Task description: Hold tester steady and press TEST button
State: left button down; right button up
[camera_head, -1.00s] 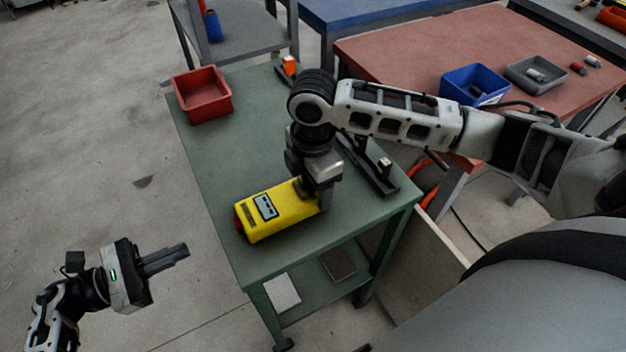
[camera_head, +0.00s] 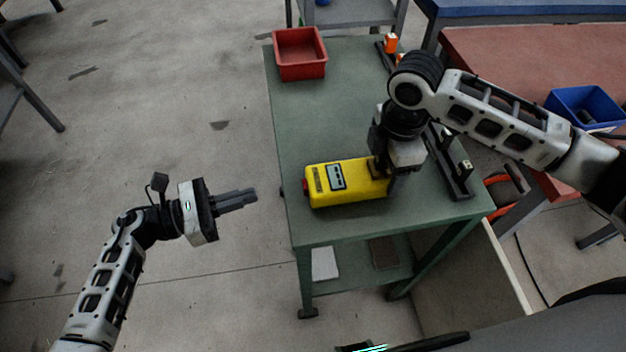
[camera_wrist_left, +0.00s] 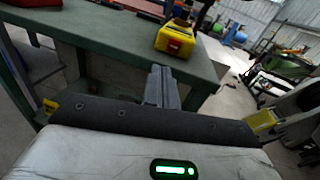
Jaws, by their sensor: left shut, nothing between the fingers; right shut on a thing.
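The yellow tester (camera_head: 352,190) lies on the green table (camera_head: 318,110) near its front edge, with a grey display on top and a red part on its left end. It also shows in the left wrist view (camera_wrist_left: 176,40), ahead of the fingers. My right gripper (camera_head: 385,180) is shut on the tester's right end, and its fingertips are partly hidden. My left gripper (camera_head: 252,196) is shut and empty, off the table's left side and apart from the tester, pointing toward it. The TEST button cannot be made out for certain.
A red bin (camera_head: 300,56) stands at the table's far left corner. A dark rail fixture (camera_head: 455,170) lies on the right side, behind my right arm. A blue bin (camera_head: 585,105) sits on the red table at right.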

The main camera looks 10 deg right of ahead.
aim_at(286, 202)
pick_arm(q)
jog(key=n+t+y, duration=0.1)
jog(key=n+t, duration=0.2)
jog(key=n, duration=0.2)
jog(key=s+a+n+t+y, duration=0.1)
jog(key=n+t+y, duration=0.1)
jog(key=n, duration=0.3)
jog(key=n+t+y, duration=0.2)
jog(key=n+t, duration=0.2)
jog(key=n, duration=0.2)
jog(key=shift+s+a+r, duration=0.25)
jog(key=shift+a+r, duration=0.1)
jog(key=shift+r, duration=0.05)
jog(key=d, duration=0.8)
jog(key=shift+d, duration=0.4)
jog(key=shift+d, duration=0.1)
dwell(0.6)
jog(key=shift+d, duration=0.3)
